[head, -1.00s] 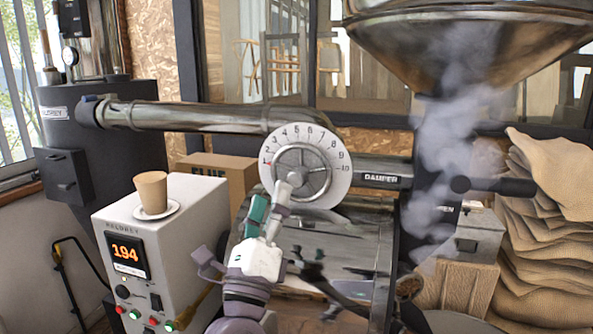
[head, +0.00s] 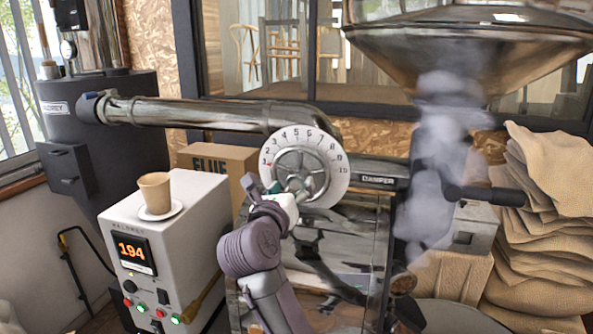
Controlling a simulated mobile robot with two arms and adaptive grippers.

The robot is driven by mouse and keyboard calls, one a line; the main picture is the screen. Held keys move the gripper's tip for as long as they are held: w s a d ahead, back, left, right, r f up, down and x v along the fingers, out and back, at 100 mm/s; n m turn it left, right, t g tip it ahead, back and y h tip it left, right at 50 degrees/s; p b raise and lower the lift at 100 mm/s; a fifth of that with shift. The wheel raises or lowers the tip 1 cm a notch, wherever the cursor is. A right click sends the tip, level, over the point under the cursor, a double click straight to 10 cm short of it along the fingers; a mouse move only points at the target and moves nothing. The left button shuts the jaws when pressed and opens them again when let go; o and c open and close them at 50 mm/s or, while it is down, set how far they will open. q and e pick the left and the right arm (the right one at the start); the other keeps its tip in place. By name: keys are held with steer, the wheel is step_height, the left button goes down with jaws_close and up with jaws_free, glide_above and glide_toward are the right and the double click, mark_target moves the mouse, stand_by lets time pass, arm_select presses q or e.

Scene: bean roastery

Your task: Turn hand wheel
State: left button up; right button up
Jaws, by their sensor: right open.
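The hand wheel (head: 318,165) is a grey spoked wheel at the centre of the head view. It sits in front of a round white dial (head: 333,150) with black numbers and a red mark at its left. My right gripper (head: 292,190) is at the wheel's lower left and covers part of its rim and lower spokes. Its jaws are open. I cannot tell whether a finger touches the wheel. My left gripper is out of view.
A steel pipe (head: 190,115) runs left from behind the dial. A white control box (head: 190,240) at the left carries a paper cup (head: 155,192) on a saucer. A black handle (head: 490,196) projects at the right, near smoke and stacked sacks (head: 545,220).

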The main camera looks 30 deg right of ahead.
mark_target(295, 183)
steer(key=shift+p+x, duration=0.55)
steer(key=shift+x, duration=1.45)
jaws_close()
